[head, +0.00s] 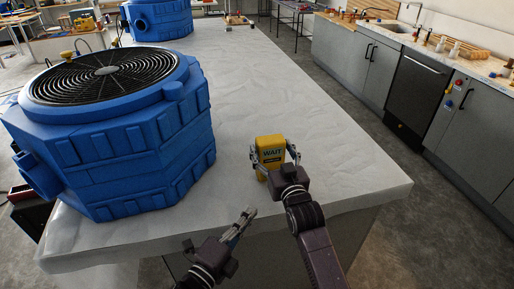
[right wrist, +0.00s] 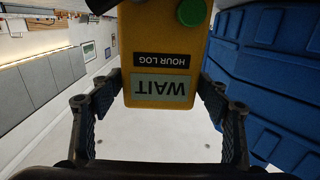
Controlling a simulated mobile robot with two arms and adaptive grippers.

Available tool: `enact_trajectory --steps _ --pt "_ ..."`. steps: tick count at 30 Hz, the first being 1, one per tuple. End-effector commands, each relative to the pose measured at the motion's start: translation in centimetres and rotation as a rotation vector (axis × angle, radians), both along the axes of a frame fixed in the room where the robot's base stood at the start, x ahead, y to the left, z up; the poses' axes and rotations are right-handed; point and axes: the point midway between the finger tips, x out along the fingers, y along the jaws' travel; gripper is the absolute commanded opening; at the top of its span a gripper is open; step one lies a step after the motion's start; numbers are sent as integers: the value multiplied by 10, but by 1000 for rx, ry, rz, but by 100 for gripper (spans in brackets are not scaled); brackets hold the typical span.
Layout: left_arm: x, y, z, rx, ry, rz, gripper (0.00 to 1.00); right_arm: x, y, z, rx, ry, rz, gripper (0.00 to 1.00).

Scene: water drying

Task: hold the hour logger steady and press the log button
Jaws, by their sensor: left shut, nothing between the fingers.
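The yellow hour logger (head: 270,144) is upright at the table's near right part. Its label "HOUR LOG" and its display "WAIT" face me. In the right wrist view the logger (right wrist: 155,38) appears upside down, with a green button (right wrist: 191,12) at the top edge, partly cut off. My left gripper (head: 247,217) is shut and empty, below and left of the logger, near the table's front edge.
A large blue fan unit (head: 115,145) stands left on the white-covered table (head: 330,165). Another blue unit (head: 158,20) is at the far end. The table between them and around the logger is clear. Grey cabinets (head: 350,52) line the right wall.

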Motion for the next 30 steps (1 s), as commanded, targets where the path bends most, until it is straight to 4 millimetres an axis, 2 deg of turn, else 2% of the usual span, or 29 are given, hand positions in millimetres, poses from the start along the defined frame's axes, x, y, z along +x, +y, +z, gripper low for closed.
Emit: enact_trajectory --steps 3,14,17,30 --pt "0 0 0 0 0 0 0 1 0 5 3 -10 0 81" --pt "0 0 0 0 0 0 0 -5 -2 8 6 -15 -1 81" --pt "0 0 0 0 0 0 0 -16 -6 8 7 -14 -1 81" --pt "0 0 0 0 0 0 0 -95 -31 7 4 -11 1 81"
